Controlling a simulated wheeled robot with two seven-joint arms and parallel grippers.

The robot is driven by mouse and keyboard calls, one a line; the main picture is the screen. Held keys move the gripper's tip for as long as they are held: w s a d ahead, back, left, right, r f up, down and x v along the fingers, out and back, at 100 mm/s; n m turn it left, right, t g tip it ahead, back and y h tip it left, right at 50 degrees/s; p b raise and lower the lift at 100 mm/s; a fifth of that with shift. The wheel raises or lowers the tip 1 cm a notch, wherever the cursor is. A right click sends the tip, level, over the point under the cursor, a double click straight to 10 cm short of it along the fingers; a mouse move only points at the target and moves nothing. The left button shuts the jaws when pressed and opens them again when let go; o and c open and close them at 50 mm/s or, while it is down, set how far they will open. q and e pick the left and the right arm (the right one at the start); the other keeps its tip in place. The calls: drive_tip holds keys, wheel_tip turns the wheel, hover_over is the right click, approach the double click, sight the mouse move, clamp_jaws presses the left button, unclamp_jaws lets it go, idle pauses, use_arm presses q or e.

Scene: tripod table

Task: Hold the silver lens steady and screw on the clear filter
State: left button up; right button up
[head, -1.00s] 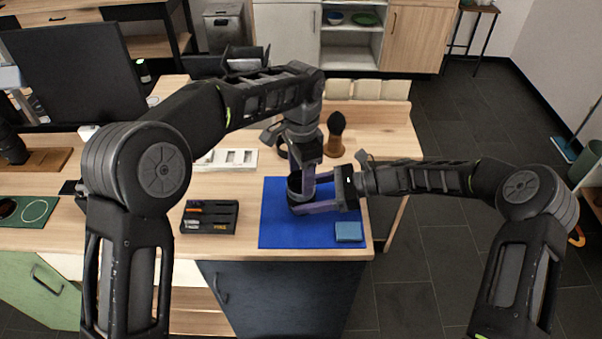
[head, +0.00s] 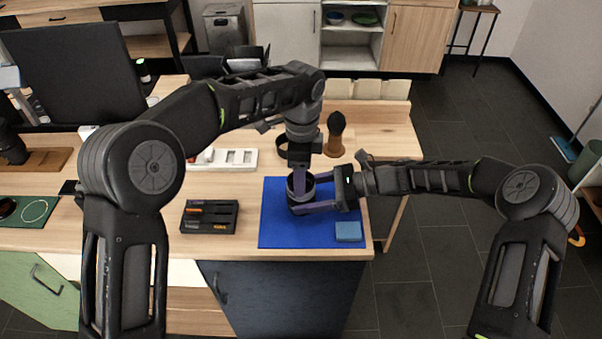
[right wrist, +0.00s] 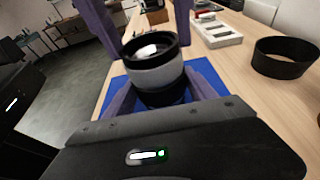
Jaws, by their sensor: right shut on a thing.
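The silver lens (right wrist: 158,74), with black bands at its top and bottom, stands upright between the fingers of my right gripper (right wrist: 163,92) over the blue mat (head: 275,228). In the head view my right gripper (head: 303,195) reaches in from the right and is shut on the lens. My left gripper (head: 300,180) points down from above, with its purple fingers on either side of the lens's top rim. Whether these fingers press on the rim or stand apart from it is unclear. The clear filter cannot be made out separately; a glassy glint shows inside the rim.
A blue cloth block (head: 348,231) lies at the mat's front right. A black tool tray (head: 209,217) sits left of the mat.

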use_arm(q)
drive_tip(key=shift+f, duration=0.2)
drive_tip(key=m, duration=0.2)
drive_tip(key=shift+s+m, duration=0.1)
drive_tip(key=shift+m, duration=0.3)
drive_tip(key=o, duration=1.5)
drive_tip(key=shift+c, duration=0.2)
drive_tip(key=shift+o, duration=1.1)
drive_tip(key=shift+r, duration=0.1)
drive_tip(key=shift+o, duration=0.4)
drive_tip(key=shift+o, duration=0.8)
drive_tip(key=shift+r, duration=0.15)
